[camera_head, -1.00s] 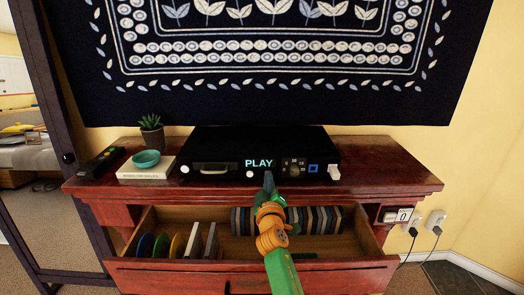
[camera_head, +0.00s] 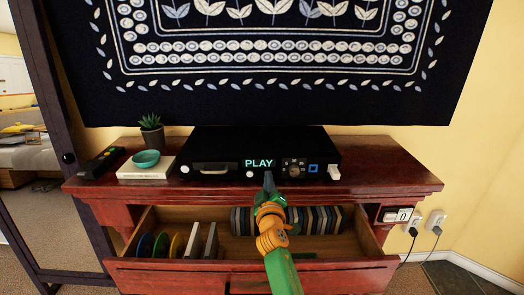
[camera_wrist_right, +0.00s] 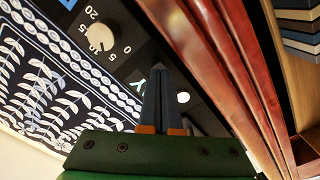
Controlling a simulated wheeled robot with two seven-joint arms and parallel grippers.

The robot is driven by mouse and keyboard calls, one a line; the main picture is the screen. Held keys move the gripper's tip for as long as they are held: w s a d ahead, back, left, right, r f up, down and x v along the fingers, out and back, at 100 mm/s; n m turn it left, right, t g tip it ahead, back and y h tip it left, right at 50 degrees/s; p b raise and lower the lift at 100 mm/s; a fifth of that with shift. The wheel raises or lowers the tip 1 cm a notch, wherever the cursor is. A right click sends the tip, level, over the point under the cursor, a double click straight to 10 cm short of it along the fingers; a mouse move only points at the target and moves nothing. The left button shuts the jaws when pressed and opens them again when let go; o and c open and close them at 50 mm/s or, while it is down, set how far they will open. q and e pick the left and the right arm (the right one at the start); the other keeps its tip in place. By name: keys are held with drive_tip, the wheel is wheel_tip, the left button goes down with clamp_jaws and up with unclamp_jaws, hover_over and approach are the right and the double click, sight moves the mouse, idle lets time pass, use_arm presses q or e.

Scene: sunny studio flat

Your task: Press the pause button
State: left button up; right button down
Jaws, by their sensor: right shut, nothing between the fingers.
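A black media player (camera_head: 220,146) stands on the red wooden cabinet, with "PLAY" lit on its display (camera_head: 259,163). Its front has small round white buttons, one just below the display (camera_head: 250,174); a pale round button also shows in the right wrist view (camera_wrist_right: 183,97), beside the fingertips. I cannot tell which one is pause. My right gripper (camera_head: 268,180) is shut and empty, its tip in front of the player's front, right of the button below the display. In the right wrist view its fingers (camera_wrist_right: 160,82) are together; contact cannot be told. My left gripper is not in view.
The cabinet's drawer (camera_head: 250,277) is open below my right arm, with discs and cases in it. A knob (camera_head: 294,168) and a blue square (camera_head: 313,168) are on the player's right side. A teal bowl on a book (camera_head: 145,173), a plant (camera_head: 152,133) and a remote (camera_head: 101,163) stand left.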

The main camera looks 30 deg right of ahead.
drive_tip(key=shift+w, duration=0.2)
drive_tip(key=shift+w+d, duration=0.1)
drive_tip(key=p+v, duration=0.2)
drive_tip(key=v, duration=0.5)
idle(0.3)
idle(0.8)
